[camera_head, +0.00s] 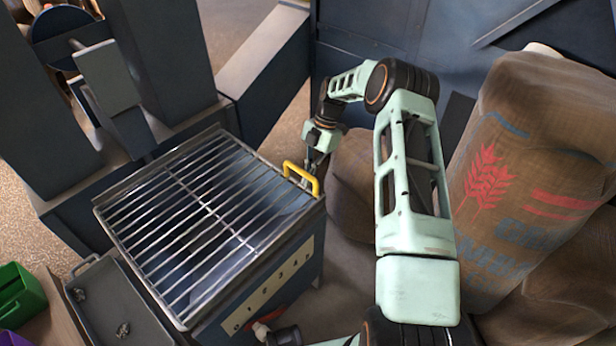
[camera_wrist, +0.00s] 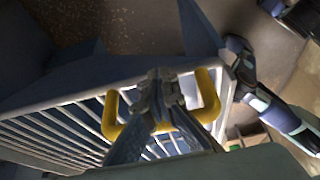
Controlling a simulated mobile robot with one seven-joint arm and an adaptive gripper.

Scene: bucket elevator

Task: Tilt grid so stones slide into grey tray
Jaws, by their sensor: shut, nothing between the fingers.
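The metal grid (camera_head: 236,213) lies nearly level on top of a blue box, with no stones visible on its bars. A yellow handle (camera_head: 302,177) stands on its right edge and also shows in the wrist view (camera_wrist: 209,88). My gripper (camera_head: 309,178) is at the handle, with its fingertips (camera_wrist: 160,84) closed together between the handle's two posts. The handle bar crosses behind the fingers in the wrist view; I cannot tell whether they touch it. The grey tray (camera_head: 112,288) sits low at the left, holding one stone (camera_head: 80,294) and another stone (camera_head: 123,330).
Brown printed sacks (camera_head: 530,170) stand close to my arm on the right. Blue machine columns (camera_head: 165,60) rise behind the grid. A numbered panel (camera_head: 272,290) with a red lever (camera_head: 268,316) is on the box front. A green bin (camera_head: 20,295) stands at far left.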

